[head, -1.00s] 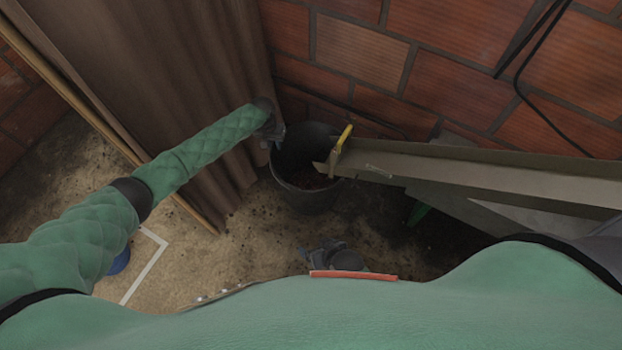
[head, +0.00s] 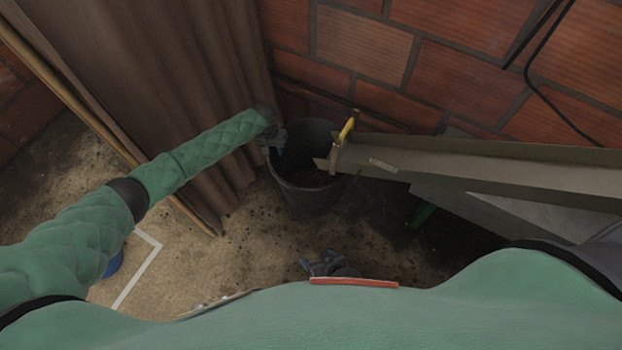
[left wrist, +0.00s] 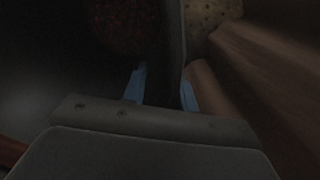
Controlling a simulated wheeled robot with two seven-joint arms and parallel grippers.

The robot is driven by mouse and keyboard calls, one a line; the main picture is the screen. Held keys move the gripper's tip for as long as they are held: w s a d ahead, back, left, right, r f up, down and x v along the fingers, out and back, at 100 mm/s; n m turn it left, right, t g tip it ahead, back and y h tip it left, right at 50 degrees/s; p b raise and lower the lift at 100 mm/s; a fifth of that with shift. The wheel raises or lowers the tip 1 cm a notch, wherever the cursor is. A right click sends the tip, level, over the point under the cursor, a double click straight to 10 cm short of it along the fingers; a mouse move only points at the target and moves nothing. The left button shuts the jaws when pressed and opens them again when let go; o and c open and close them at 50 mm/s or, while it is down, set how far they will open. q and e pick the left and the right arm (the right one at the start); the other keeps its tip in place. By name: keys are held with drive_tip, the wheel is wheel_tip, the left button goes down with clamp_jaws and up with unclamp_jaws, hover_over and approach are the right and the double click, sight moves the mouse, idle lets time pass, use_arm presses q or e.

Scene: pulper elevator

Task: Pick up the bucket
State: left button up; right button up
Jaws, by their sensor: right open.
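The dark bucket (head: 312,198) stands upright on the floor by the curtain and brick wall, with dark reddish contents inside. My left gripper (head: 276,140) is at the bucket's left rim. In the left wrist view, its two blue fingers (left wrist: 163,92) are apart, one on each side of the bucket's wall (left wrist: 172,45). A dark gap shows between the left finger and the wall; the right finger is close to it, and contact is unclear. My right gripper (head: 322,264) is open and empty, low in front of my body.
A long metal chute (head: 480,172) ends above the bucket's right side, with a yellow piece (head: 347,130) at its end. A brown curtain (head: 170,80) hangs close behind my left arm. Stained floor (head: 250,255) lies clear in front of the bucket.

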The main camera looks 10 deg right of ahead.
use_arm(q)
clamp_jaws()
drive_tip(key=shift+r, duration=0.1)
idle(1.3)
